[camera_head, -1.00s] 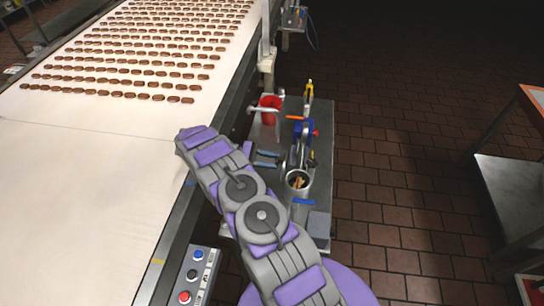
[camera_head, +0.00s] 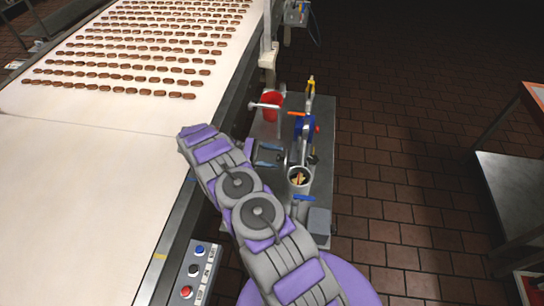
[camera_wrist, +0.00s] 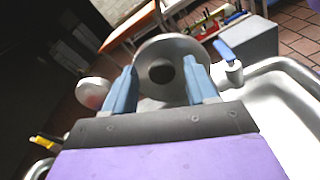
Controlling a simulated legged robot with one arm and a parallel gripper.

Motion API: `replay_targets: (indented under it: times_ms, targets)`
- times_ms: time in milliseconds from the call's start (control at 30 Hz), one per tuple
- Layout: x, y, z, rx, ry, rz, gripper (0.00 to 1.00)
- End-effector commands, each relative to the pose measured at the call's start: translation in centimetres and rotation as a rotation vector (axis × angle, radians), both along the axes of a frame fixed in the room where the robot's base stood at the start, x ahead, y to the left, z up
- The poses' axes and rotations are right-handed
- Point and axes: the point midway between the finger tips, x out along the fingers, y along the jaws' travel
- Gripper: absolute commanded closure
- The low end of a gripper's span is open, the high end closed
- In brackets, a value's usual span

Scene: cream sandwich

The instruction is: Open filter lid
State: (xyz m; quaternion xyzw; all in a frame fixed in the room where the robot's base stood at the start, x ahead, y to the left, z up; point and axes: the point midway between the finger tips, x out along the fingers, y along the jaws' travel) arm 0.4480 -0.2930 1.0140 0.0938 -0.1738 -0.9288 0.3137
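My gripper (camera_wrist: 163,90) is open. Its two blue fingers stand apart in the wrist view. Between and beyond them is a round grey metal disc (camera_wrist: 148,50) with a dark centre, perhaps part of the filter. I cannot tell whether the fingers touch it. In the head view my gripper (camera_head: 268,154) is left of the steel pipework on the cart. I cannot clearly identify the filter lid.
A blue valve handle (camera_wrist: 224,50) is right of the disc; one also shows in the head view (camera_head: 304,198). The conveyor (camera_head: 90,190) runs along the left. Tiled floor right of the cart is clear.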

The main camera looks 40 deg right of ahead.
Motion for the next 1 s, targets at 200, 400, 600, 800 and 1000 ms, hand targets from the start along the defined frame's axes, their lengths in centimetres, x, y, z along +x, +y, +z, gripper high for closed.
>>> replay_targets:
  times_ms: [200, 400, 600, 800, 1000]
  targets:
    - [0.0, 0.0, 0.0, 0.001, -0.001, 0.000, 0.43]
    - [0.1, 0.0, 1.7, 0.002, 0.000, 0.001, 0.43]
    - [-0.9, 0.5, 3.6, 0.003, 0.004, 0.000, 0.43]
    - [-2.9, 1.9, 3.7, 0.002, 0.003, 0.001, 0.43]
    - [-5.2, 3.3, 3.9, 0.003, 0.004, 0.002, 0.43]
